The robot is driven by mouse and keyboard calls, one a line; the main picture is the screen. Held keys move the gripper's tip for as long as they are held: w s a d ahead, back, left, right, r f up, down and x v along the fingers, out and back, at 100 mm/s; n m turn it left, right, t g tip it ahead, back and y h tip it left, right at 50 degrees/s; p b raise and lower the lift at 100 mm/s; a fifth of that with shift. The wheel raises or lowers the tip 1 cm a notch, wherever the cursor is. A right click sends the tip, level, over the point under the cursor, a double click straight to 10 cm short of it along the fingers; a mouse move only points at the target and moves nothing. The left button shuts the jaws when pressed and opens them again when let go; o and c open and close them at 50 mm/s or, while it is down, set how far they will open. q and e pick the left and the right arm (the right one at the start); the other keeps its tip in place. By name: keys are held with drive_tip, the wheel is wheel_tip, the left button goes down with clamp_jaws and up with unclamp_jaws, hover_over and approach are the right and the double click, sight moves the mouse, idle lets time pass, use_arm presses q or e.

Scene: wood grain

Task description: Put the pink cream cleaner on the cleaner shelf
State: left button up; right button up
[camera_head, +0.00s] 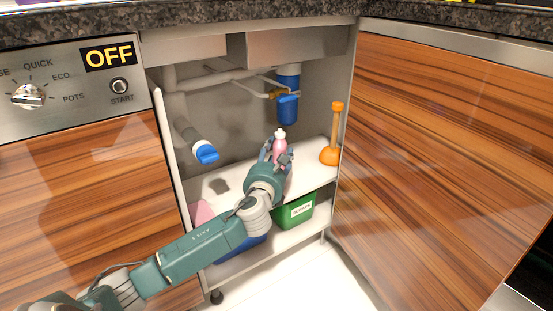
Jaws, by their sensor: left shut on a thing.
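The pink cream cleaner (280,146) is a small pink bottle with a pale cap. It stands roughly upright inside the open sink cabinet. My left gripper (276,152) is shut on it, and its fingers hide part of the bottle. The bottle is over or on the white upper shelf (312,177); whether its base touches the shelf is hidden behind my gripper. My right gripper is not in view.
An orange plunger (332,135) stands on the shelf to the right. A green bin (294,212) and a blue bin (240,250) sit below. Pipes, a blue valve (207,154) and a blue filter (288,103) hang above. A pink item (201,213) is at left.

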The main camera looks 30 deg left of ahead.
use_arm(q)
drive_tip(key=shift+r, duration=0.1)
drive_tip(key=o, duration=1.6)
